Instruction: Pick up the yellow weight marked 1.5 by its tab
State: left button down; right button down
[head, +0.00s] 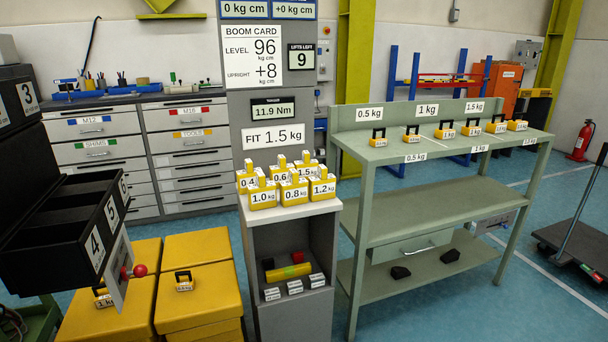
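The yellow weight marked 1.5 (307,172) stands upright at the back right of a cluster of yellow tabbed weights on the grey pedestal's top (331,207). Its lower part is partly hidden by the weights in front. Its tab sticks up from its top. The weights marked 0.8 (294,196) and 1.2 (322,189) stand in front of it, and the weight marked 0.6 (280,177) is to its left. The weights marked 1.0 (262,198) and 0.4 (247,182) are further left. Neither of my grippers is in view.
A sign above the cluster reads FIT 1.5 kg (273,136). A green bench (455,146) on the right carries several black-handled yellow weights. Black numbered bins (70,235) and yellow boxes (198,285) stand on the left. Blue floor shows at the right.

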aim_at(307, 168)
jog(key=i+l+u, duration=0.15)
jog(key=i+l, duration=0.2)
jog(key=i, duration=0.15)
jog(key=i+l+u, duration=0.15)
jog(key=i+l, duration=0.25)
jog(key=i, duration=0.1)
